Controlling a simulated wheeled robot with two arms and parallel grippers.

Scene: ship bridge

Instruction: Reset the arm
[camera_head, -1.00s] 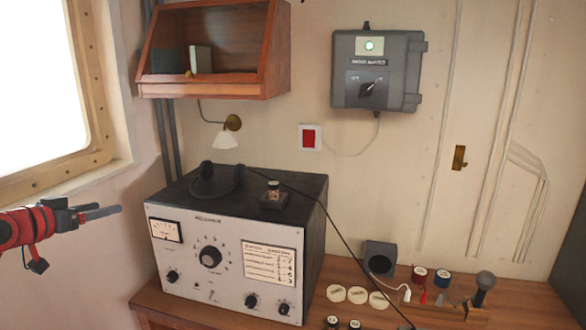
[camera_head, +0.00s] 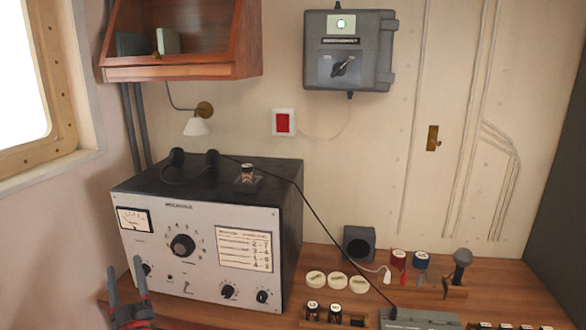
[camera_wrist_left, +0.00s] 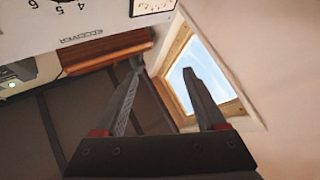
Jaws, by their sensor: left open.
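My left gripper (camera_head: 126,285) is at the lower left of the head view, in front of the lower left part of the white-faced receiver (camera_head: 205,225). Its two dark fingers point up, apart, with nothing between them. In the left wrist view the same gripper (camera_wrist_left: 168,85) is open and empty, and the receiver face (camera_wrist_left: 70,18) shows at the top left. Whether the fingers touch the receiver is not clear, but no contact shows. My right gripper is not in view.
A wooden desk (camera_head: 300,285) holds the receiver, white round discs (camera_head: 314,278), a dark speaker box (camera_head: 358,244), spools (camera_head: 398,257) and a microphone (camera_head: 462,258). A wooden shelf (camera_head: 185,72) and a grey switch box (camera_head: 348,50) are on the wall. A window (camera_head: 20,95) is at left.

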